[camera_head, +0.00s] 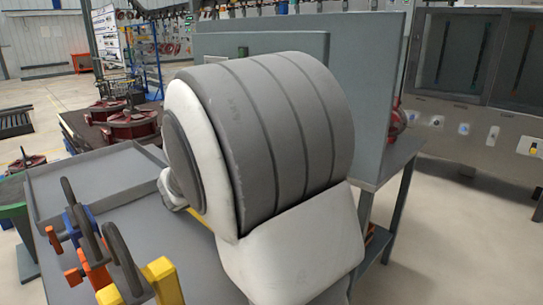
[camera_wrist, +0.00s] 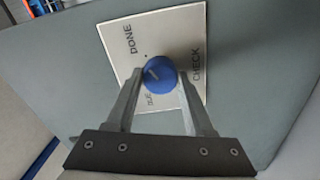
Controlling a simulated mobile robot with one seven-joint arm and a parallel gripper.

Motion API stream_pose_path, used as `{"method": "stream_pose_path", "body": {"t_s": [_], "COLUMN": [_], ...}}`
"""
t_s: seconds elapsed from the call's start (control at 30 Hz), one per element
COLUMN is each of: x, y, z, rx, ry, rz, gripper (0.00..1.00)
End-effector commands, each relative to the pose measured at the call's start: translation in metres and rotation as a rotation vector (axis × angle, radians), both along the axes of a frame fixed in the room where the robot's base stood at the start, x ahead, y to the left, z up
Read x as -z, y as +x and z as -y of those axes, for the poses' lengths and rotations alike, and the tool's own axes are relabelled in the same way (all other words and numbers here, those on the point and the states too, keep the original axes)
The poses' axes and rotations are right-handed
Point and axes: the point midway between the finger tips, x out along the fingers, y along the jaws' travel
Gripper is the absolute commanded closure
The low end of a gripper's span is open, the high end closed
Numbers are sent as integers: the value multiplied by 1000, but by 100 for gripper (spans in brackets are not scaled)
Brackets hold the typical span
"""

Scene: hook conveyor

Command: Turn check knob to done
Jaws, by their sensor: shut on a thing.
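The check knob (camera_wrist: 161,76) is a round blue knob with a light pointer mark. It sits on a white label plate (camera_wrist: 184,28) in the wrist view. The plate reads DONE at its upper left and CHECK at its right; a smaller word below left of the knob is hard to read. The pointer mark lies left of the knob's middle; which word it points to I cannot tell. My gripper (camera_wrist: 164,77) is shut on the knob, one finger on each side. In the head view my arm hides the gripper and the knob.
The plate is on a grey-green upright panel (camera_head: 375,60). A grey table (camera_head: 95,170) lies below my arm, with clamps with coloured handles (camera_head: 85,240) at the left. Red round parts (camera_head: 130,122) stand behind on the left. A control cabinet (camera_head: 470,125) stands at the right.

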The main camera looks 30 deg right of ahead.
Motion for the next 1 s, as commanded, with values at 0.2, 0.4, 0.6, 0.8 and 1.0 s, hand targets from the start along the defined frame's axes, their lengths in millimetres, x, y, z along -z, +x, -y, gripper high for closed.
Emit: {"method": "stream_pose_path", "body": {"t_s": [0.2,0.4,0.6,0.8,1.0], "x": [0,0,0,0,-2], "y": [0,0,0,0,-8], "z": [0,0,0,-2,-25], "rx": [0,-1,0,-1,-5], "ry": [4,4,2,2,3], "rz": [5,4,3,3,2], "gripper": [100,34,17,17,17]}}
